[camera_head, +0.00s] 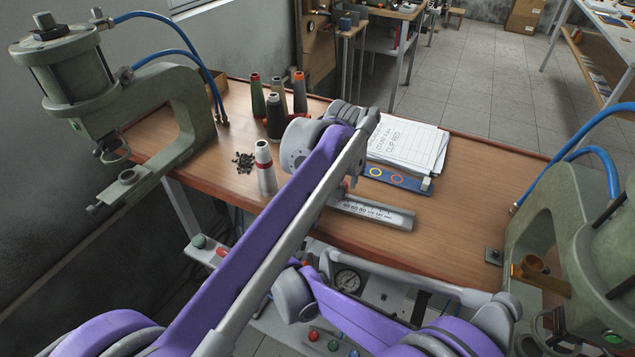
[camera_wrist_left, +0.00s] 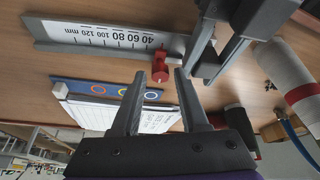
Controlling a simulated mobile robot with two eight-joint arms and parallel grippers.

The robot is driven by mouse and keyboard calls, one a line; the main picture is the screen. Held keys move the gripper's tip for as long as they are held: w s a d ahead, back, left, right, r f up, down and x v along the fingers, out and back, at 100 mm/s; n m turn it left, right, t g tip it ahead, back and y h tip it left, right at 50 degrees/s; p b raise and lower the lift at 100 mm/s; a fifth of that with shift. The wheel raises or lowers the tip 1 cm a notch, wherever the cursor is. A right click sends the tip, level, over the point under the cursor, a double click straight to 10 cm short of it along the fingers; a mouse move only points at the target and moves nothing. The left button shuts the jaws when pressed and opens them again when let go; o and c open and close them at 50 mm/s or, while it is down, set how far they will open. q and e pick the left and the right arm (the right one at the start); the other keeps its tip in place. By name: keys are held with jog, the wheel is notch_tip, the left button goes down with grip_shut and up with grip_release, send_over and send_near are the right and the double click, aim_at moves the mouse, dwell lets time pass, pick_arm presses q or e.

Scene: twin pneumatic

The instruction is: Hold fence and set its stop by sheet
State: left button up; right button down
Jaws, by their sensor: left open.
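The fence (camera_head: 375,212) is a grey metal bar with a white millimetre scale, lying on the bench; the left wrist view shows it at the top left (camera_wrist_left: 40,35). Its red stop (camera_wrist_left: 160,67) is at the fence's edge, partly behind my left arm in the head view. My left gripper (camera_wrist_left: 160,85) is open, its fingers pointing towards the stop, one on either side of it in the picture; I cannot tell whether they touch it. Dark grey bars, apparently my right gripper (camera_wrist_left: 218,55), are by the fence's low-number end; their grip is unclear. Paper sheets (camera_head: 408,142) lie behind the fence.
A blue card with coloured rings (camera_head: 396,178) lies between fence and sheets. A white cone with a red band (camera_head: 265,168), dark screws (camera_head: 243,162) and several thread cones stand left. Green presses flank the bench (camera_head: 465,205), at left (camera_head: 170,95) and right (camera_head: 560,225). The bench's right part is clear.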

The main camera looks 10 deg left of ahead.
pick_arm(q)
jog(key=shift+x, duration=0.8)
grip_shut()
jog(key=shift+d, duration=0.15)
